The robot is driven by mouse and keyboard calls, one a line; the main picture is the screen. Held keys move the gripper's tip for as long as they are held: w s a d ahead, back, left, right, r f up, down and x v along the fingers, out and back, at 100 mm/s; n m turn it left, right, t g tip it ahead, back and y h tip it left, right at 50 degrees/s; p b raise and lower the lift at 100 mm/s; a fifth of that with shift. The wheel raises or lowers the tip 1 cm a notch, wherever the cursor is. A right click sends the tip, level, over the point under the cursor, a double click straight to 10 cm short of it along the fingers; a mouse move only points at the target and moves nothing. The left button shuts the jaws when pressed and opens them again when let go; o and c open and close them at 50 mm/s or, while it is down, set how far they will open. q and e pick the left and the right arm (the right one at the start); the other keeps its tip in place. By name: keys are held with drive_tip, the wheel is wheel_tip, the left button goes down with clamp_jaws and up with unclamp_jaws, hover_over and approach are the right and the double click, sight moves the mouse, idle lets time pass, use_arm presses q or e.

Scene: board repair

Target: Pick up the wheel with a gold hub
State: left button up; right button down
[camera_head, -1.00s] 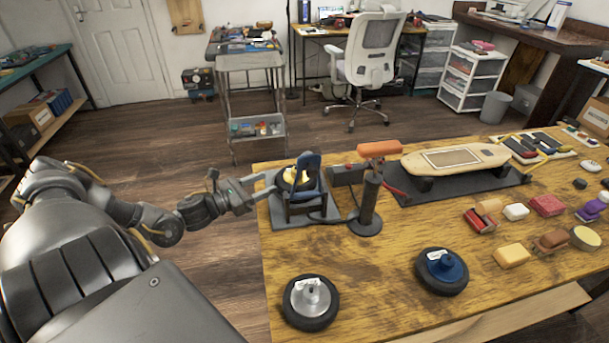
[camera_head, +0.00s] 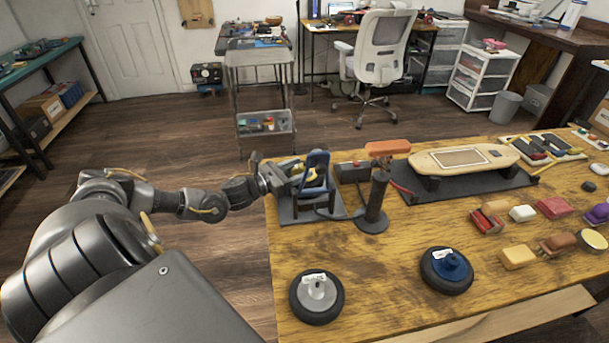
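A small gold-yellow patch (camera_head: 297,174), which looks like the gold hub, shows at the blue upright holder (camera_head: 317,170). The rest of that wheel is mostly hidden by the holder and my gripper. The holder stands on a dark grey base plate (camera_head: 333,213) at the table's back left. My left gripper (camera_head: 289,174) reaches in from the left, with its fingers right at the gold part. Whether they touch it or are closed on it is too small to tell. Two other wheels lie flat in front: one with a silver hub (camera_head: 317,294) and one with a blue hub (camera_head: 447,268). My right gripper is not in view.
A black post with an orange top (camera_head: 374,190) stands just right of the holder. A wooden skateboard deck (camera_head: 463,160) rests on a dark stand behind. Coloured blocks and brushes, such as a yellow block (camera_head: 517,257), lie at right. The wooden table (camera_head: 385,270) is bare between the wheels.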

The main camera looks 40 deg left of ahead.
use_arm(q)
drive_tip(key=shift+w+d, duration=0.1)
drive_tip(key=shift+w, duration=0.3)
clamp_jaws()
drive_tip(key=shift+r, duration=0.15)
